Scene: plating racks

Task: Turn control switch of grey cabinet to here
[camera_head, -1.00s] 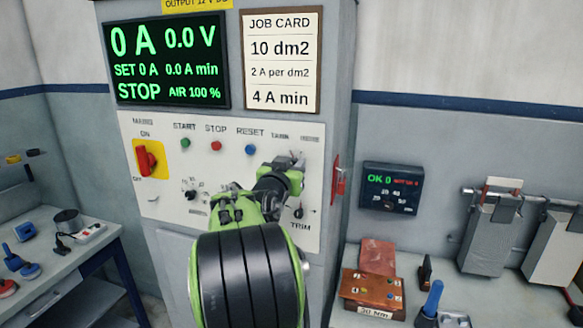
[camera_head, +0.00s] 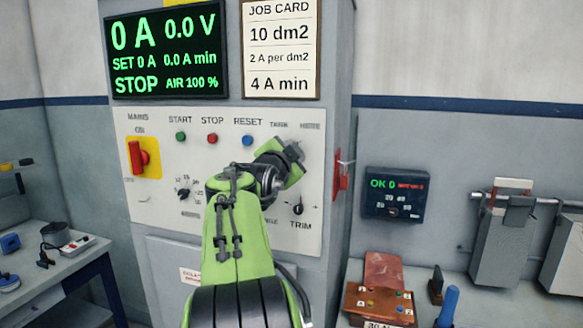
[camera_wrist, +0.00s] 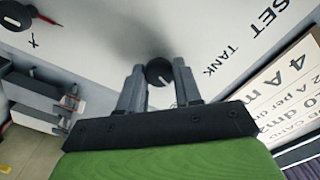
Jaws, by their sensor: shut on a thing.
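The grey cabinet (camera_head: 340,60) has a white control panel (camera_head: 150,207) with labels TANK and HERE at its upper right. In the wrist view, the control switch (camera_wrist: 158,70) is a small round black knob with a short white pointer mark towards the lower right. My gripper (camera_wrist: 158,82) is shut on it, one grey finger on each side. The TANK label shows to the knob's right there; I cannot make out HERE. In the head view, my gripper (camera_head: 292,152) is tilted against the panel below TANK and HERE and hides the knob.
A red mains switch (camera_head: 140,156), START, STOP and RESET buttons and the TRIM knob (camera_head: 298,210) share the panel. A red handle (camera_head: 341,175) juts from the cabinet's right side. Benches with small items stand at left and right.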

